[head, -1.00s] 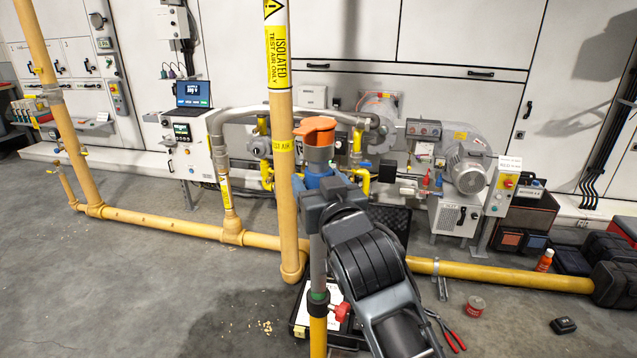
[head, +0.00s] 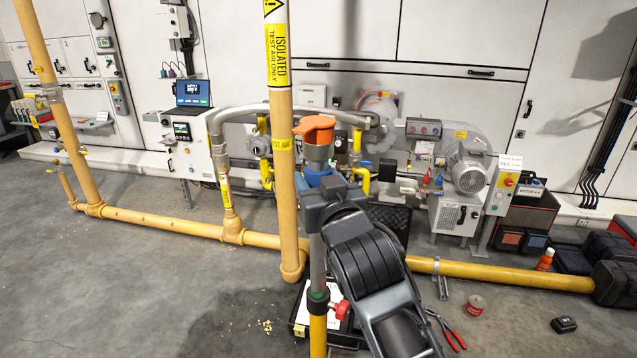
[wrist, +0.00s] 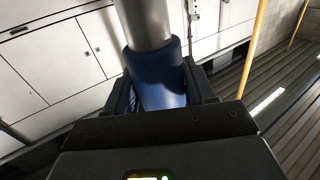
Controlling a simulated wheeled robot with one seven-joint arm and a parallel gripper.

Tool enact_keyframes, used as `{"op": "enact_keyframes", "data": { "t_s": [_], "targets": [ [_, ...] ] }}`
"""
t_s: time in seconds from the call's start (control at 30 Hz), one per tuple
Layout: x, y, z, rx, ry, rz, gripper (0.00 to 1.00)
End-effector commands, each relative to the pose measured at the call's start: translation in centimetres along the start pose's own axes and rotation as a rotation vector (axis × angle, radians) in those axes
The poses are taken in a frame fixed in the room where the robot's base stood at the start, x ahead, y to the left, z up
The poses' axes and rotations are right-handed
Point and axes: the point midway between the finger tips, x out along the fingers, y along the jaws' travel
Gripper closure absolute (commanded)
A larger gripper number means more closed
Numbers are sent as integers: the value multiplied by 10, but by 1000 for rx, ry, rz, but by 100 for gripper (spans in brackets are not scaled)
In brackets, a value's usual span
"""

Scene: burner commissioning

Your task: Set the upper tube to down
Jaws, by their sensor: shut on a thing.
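The upper tube (head: 318,262) is grey and stands upright in the centre of the head view. An orange cap (head: 316,128) sits on its top. A blue sleeve (head: 319,178) is around it below the cap. The tube runs down into a green and black collar (head: 319,297) with a red clamp knob (head: 341,309), above a yellow lower tube (head: 318,335). My gripper (head: 322,192) is shut on the blue sleeve, and its body hides part of the tube. In the wrist view the blue sleeve (wrist: 160,92) sits between my two fingers.
A thick yellow pipe (head: 288,190) stands just left of the tube. A yellow floor pipe (head: 490,272) runs behind it. A black case (head: 298,318) lies at the tube's foot, with red pliers (head: 450,335) to the right. The floor at left is mostly clear.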

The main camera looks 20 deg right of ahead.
Motion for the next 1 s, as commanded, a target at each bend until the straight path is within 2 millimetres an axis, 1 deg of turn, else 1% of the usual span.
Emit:
{"op": "enact_keyframes", "data": {
  "t_s": [0.03, 0.17, 0.4, 0.6, 0.8, 0.9, 1.0],
  "targets": [
    [0, 0, 22, -2, -17, 1, 100],
    [-1, 1, 52, -3, -21, 2, 100],
    [-2, 1, 120, -3, -26, 2, 100],
    [-2, 1, 170, -3, -27, 3, 100],
    [-3, 1, 207, -2, -25, 3, 100],
    [-3, 1, 220, -3, -26, 3, 100],
    [-3, 1, 228, -3, -25, 3, 100]
  ]
}}
